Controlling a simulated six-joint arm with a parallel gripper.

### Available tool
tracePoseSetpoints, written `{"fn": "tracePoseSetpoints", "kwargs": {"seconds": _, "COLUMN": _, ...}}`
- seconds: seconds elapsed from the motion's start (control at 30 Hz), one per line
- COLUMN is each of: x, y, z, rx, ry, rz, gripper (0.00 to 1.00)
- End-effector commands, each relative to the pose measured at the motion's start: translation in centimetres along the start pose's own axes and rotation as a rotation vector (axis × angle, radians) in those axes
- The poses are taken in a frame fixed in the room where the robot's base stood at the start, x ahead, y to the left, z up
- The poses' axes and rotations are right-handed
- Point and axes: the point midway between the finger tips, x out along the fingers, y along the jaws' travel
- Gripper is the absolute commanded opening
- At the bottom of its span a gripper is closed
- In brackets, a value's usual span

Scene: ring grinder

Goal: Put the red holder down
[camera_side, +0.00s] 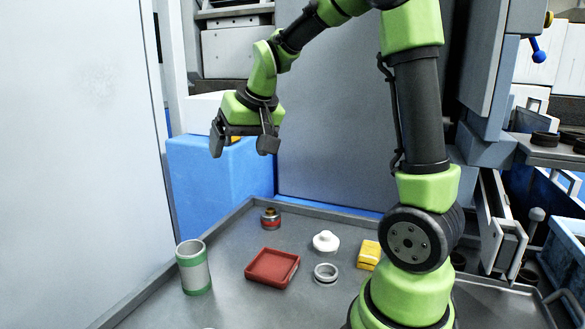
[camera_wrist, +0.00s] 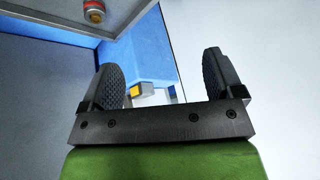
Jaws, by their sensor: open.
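The red holder (camera_side: 272,267), a shallow square dish with a raised rim, lies flat on the grey tray table (camera_side: 225,292) in the side view. It looks empty. My gripper (camera_side: 242,148) is open with nothing between its fingers. It hangs high above and behind the holder, in front of the blue block, well apart from the holder. In the wrist view my gripper (camera_wrist: 162,72) shows two spread dark fingers. The holder is not seen in that view.
Around the holder stand a green-and-white cylinder (camera_side: 194,268), a small red-and-brass part (camera_side: 270,218), a white knobbed part (camera_side: 326,241), a grey ring (camera_side: 326,273) and a yellow block (camera_side: 369,255). A blue block (camera_side: 205,185) stands behind the table, with something yellow (camera_wrist: 134,91) near it.

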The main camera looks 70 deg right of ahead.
Motion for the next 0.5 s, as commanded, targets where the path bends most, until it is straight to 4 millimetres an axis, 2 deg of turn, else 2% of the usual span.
{"fn": "tracePoseSetpoints", "kwargs": {"seconds": 0.03, "x": -2.5, "y": -1.5, "z": 1.8, "rx": -0.025, "ry": 0.013, "rz": -0.042, "gripper": 0.87}}
{"fn": "tracePoseSetpoints", "kwargs": {"seconds": 0.2, "x": -8.1, "y": -4.0, "z": 8.6, "rx": -0.087, "ry": 0.017, "rz": -0.171, "gripper": 0.87}}
{"fn": "tracePoseSetpoints", "kwargs": {"seconds": 0.3, "x": -10.0, "y": -4.3, "z": 12.4, "rx": -0.119, "ry": 0.011, "rz": -0.239, "gripper": 0.87}}
{"fn": "tracePoseSetpoints", "kwargs": {"seconds": 0.4, "x": -11.1, "y": -4.1, "z": 15.3, "rx": -0.142, "ry": 0.003, "rz": -0.292, "gripper": 0.87}}
{"fn": "tracePoseSetpoints", "kwargs": {"seconds": 0.5, "x": -11.6, "y": -3.9, "z": 17.0, "rx": -0.158, "ry": -0.004, "rz": -0.325, "gripper": 0.87}}
